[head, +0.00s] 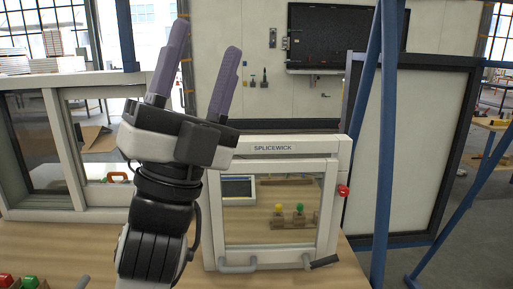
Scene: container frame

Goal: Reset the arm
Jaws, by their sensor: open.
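My gripper (203,68) is raised in the left-middle of the head view. Its two purple fingers point up and stand apart, with nothing between them. My black and white arm (158,215) rises from the bottom edge of the picture. It covers part of the window frame and the left edge of the white SPLICEWICK unit (330,215). The gripper body overlaps the unit's upper left corner in the picture; I cannot tell how far apart they are.
The unit has a glass front, a handle (238,267) low down and a red knob (343,190) at right. A sliding window frame (90,215) stands at left. Blue posts (384,150) rise at right. Red and green blocks lie at the table's (60,250) lower left.

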